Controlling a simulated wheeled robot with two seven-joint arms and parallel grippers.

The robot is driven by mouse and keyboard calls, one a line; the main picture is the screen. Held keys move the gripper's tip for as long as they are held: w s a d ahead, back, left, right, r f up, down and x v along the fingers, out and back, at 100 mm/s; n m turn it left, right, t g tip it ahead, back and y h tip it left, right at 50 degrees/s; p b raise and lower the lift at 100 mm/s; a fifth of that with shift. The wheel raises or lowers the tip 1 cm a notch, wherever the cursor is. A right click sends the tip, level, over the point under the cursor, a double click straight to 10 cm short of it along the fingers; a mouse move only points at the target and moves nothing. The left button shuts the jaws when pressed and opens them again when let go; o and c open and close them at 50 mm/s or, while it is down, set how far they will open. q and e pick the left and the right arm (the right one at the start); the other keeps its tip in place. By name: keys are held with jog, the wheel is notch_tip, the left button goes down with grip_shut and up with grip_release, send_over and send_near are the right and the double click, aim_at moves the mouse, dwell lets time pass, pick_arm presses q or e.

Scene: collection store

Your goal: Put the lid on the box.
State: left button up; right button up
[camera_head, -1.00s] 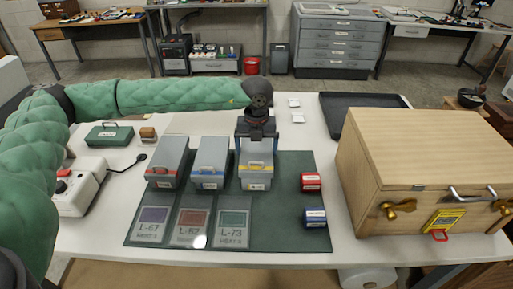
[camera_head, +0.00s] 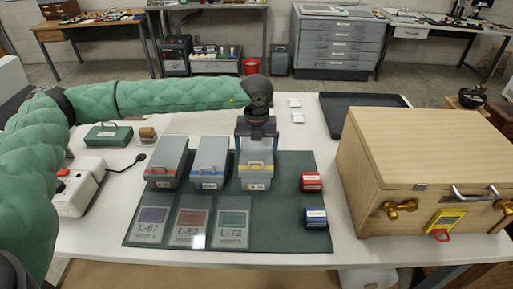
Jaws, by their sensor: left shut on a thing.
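Three grey boxes stand in a row on the dark green mat (camera_head: 270,215): one with a red band (camera_head: 167,165), one with a blue band (camera_head: 209,172) and one with a yellow band (camera_head: 256,172). My left gripper (camera_head: 257,138) points down at the rear of the yellow-banded box, shut on its grey upper part. The fingers and wrist hide the back of that box, so I cannot tell a separate lid from the body there. A large wooden box (camera_head: 420,150) at the right has its top closed. My right gripper is not in view.
Cards (camera_head: 192,225) lie at the mat's front. A red block (camera_head: 311,182) and a blue block (camera_head: 315,217) sit at its right. A black tray (camera_head: 350,110) lies behind. A green case (camera_head: 108,134) and a white switch box (camera_head: 80,188) stand left.

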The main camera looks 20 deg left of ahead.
pick_arm(q)
jog(key=shift+f+b, duration=1.1)
jog(key=shift+b, duration=0.4)
dwell(1.4)
dwell(0.4)
jog(key=o, duration=0.7)
